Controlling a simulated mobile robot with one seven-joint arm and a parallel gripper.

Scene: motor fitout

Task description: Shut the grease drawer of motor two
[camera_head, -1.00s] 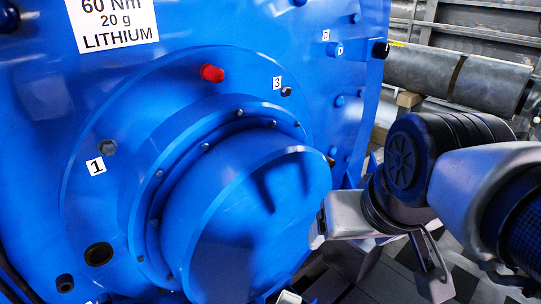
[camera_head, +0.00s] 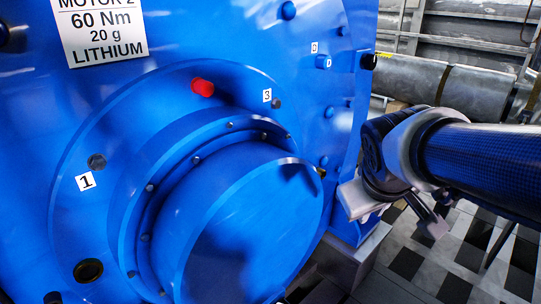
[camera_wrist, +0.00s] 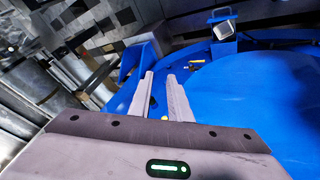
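Motor two is the large blue machine (camera_head: 140,120) that fills the left of the head view. Its white label (camera_head: 100,30) reads 60 Nm, 20 g, LITHIUM. A round blue cover (camera_head: 255,235) juts from its face. I cannot make out the grease drawer for certain. A small silver-faced block (camera_wrist: 225,30) in a blue mount shows at the top of the wrist view; I cannot tell what it is. My gripper (camera_wrist: 160,76) is open with a narrow gap, nothing visible between its fingers. It is beside the motor's right side; its fingertips are unclear in the head view.
A red cap (camera_head: 203,87) and bolts marked 1 and 3 are on the motor face. A grey cylinder (camera_head: 480,90) lies behind at the right. The checkered floor (camera_head: 440,265) is clear at the lower right.

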